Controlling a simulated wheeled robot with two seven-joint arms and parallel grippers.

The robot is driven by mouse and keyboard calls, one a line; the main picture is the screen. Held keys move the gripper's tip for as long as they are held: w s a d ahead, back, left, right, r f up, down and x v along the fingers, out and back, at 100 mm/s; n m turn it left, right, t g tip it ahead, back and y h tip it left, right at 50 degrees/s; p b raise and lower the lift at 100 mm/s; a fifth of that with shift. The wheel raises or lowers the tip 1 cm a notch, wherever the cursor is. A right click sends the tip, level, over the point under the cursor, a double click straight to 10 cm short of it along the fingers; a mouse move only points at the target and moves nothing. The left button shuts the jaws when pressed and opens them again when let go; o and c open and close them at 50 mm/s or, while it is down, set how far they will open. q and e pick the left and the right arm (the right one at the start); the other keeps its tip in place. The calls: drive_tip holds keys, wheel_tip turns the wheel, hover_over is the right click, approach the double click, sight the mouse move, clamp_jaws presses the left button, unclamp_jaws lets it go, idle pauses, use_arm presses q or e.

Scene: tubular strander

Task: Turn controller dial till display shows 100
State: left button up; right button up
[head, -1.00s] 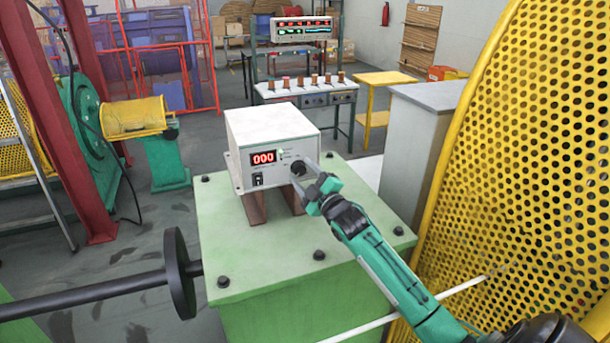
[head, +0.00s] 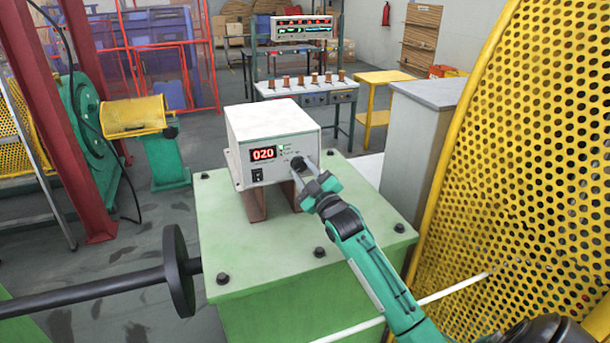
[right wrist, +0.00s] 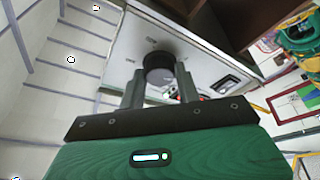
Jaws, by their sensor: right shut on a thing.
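The controller (head: 268,146) is a white box on two brown supports on top of the green machine block. Its red display (head: 263,154) reads 020. The black dial (head: 298,164) is at the right of its front panel. My right gripper (head: 302,172) is shut on the dial, with its fingers partly hiding it. In the right wrist view the dial (right wrist: 159,70) sits between the two fingers, against the panel. A black switch (head: 257,175) is below the display. My left gripper is not in view.
The green block (head: 225,240) has bolts on its top. A yellow perforated guard (head: 520,150) stands close to my right arm. A grey cabinet (head: 430,95) is behind. A black shaft with a disc (head: 178,270) is at left.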

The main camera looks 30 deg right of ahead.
drive_tip(key=m+h, duration=0.1)
drive_tip(key=m, duration=0.2)
drive_tip(key=m+h, duration=0.2)
drive_tip(key=m, duration=0.1)
drive_tip(key=shift+a+f+b, duration=0.15)
drive_tip(key=shift+a+b, duration=0.05)
drive_tip(key=shift+b, duration=0.1)
drive_tip(key=m+h, duration=0.1)
drive_tip(key=m, duration=0.3)
drive_tip(key=m+h+p, duration=0.1)
drive_tip(key=m, duration=0.2)
drive_tip(key=shift+w+a+m+g+h, duration=0.1)
drive_tip(key=shift+a+m+g+h, duration=0.1)
drive_tip(key=shift+m+g+h, duration=0.2)
drive_tip(key=o, duration=1)
drive_tip(key=shift+s+a+f, duration=0.1)
drive_tip(key=shift+s+f, duration=0.05)
drive_tip(key=shift+s, duration=0.25)
drive_tip(key=shift+b+v, duration=2.55)
drive_tip(key=shift+v, duration=3.95)
